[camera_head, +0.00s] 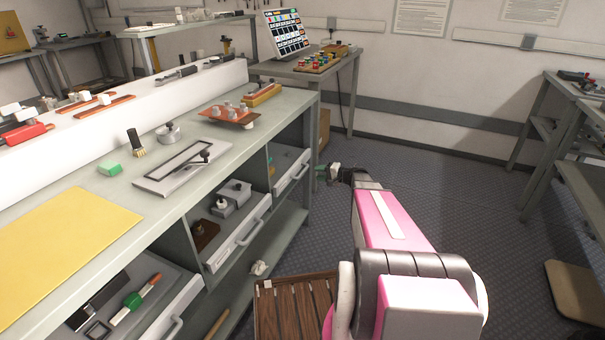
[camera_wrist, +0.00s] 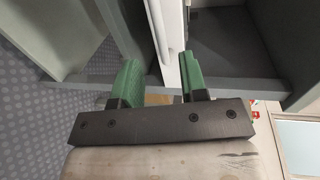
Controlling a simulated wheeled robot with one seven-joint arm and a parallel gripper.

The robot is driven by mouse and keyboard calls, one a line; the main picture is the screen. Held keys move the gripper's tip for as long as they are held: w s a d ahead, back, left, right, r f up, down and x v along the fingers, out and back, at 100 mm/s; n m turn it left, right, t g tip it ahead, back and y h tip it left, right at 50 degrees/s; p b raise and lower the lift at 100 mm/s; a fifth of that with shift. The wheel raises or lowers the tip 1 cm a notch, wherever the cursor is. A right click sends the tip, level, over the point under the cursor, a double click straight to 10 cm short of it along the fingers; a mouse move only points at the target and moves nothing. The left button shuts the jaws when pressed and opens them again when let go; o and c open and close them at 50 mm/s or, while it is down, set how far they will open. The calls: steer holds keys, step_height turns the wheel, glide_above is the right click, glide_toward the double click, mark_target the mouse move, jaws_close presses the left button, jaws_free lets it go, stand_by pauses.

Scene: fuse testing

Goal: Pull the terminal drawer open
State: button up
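The bench holds several pale drawers below its top. The far drawer (camera_head: 290,178) has a white front with a bar handle (camera_head: 298,175). No readable label shows which drawer is the terminal drawer. My gripper (camera_head: 326,174) is beside the far drawer's front, low under the bench top's end. In the wrist view my gripper (camera_wrist: 161,80) has two green fingers spread apart. A white handle bar (camera_wrist: 157,35) runs into the space between them, with the drawer front (camera_wrist: 183,30) close to its right. Contact with the bar cannot be told.
The middle drawer (camera_head: 236,238) and the near drawer (camera_head: 172,318) show grey and green parts inside. A slatted brown crate (camera_head: 295,305) stands on the floor below my arm. A table (camera_head: 315,70) with a screen stands behind.

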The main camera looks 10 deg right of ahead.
mark_target(303, 171)
steer(key=x, duration=0.8)
steer(key=shift+w+a, duration=0.2)
steer(key=shift+a, duration=0.1)
jaws_close()
